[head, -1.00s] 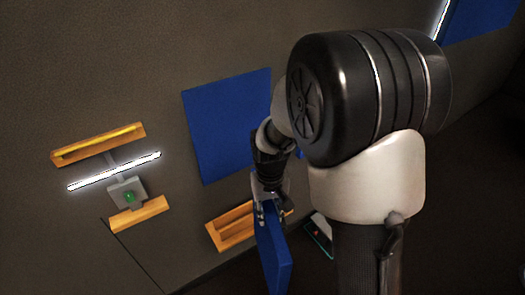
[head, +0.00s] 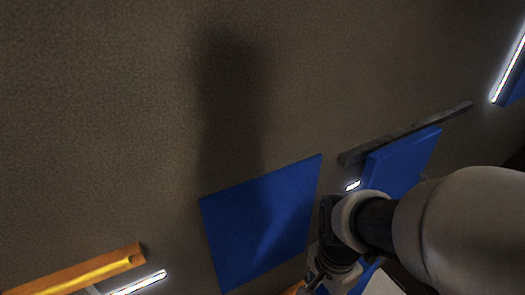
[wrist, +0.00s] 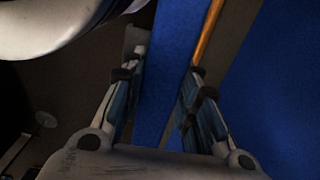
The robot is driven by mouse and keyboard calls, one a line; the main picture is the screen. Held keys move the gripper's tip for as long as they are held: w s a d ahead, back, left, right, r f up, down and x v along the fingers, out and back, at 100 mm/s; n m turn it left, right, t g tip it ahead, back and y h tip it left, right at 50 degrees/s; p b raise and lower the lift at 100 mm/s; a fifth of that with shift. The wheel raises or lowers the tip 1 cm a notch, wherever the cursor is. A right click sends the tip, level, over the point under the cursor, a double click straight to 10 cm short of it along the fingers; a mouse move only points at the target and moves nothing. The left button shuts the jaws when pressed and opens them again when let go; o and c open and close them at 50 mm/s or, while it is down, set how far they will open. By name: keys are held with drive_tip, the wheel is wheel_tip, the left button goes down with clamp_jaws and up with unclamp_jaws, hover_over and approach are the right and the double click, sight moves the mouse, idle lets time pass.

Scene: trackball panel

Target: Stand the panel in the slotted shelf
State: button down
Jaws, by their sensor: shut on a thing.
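My gripper (wrist: 162,78) is shut on a blue panel (wrist: 168,45), which stands edge-on between the two fingers in the wrist view. In the head view my gripper (head: 322,278) is at the bottom edge, and a blue piece beside it (head: 368,276) looks like part of the held panel, mostly hidden or cut off. A thin orange wooden strip (wrist: 208,32) runs close beside the panel in the wrist view, possibly the shelf's edge. A small bit of orange wood (head: 295,288) shows by the gripper in the head view. The slot and the panel's lower edge are hidden.
A flat blue square (head: 262,222) is on the brown wall, left of my gripper. A blue board (head: 405,160) under a dark rail (head: 405,134) is at the right. Another orange wooden piece (head: 85,272) and a bright light strip (head: 138,283) are at lower left. The upper wall is clear.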

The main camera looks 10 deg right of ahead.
drive_tip(key=shift+w+a+r+p, duration=0.15)
drive_tip(key=shift+w+r+p, duration=0.1)
drive_tip(key=shift+p, duration=0.25)
drive_tip(key=shift+w+a+p, duration=0.85)
drive_tip(key=shift+w+a, duration=1.15)
drive_tip(key=shift+w, duration=4.3)
wheel_tip(320, 180, down, 8)
drive_tip(key=b, duration=0.6)
drive_tip(key=shift+f, duration=0.2)
drive_tip(key=shift+f+b, duration=1.05)
drive_tip(key=shift+f, duration=0.45)
drive_tip(key=c, duration=1.2)
unclamp_jaws()
drive_tip(key=shift+o, duration=0.2)
wheel_tip(320, 180, up, 12)
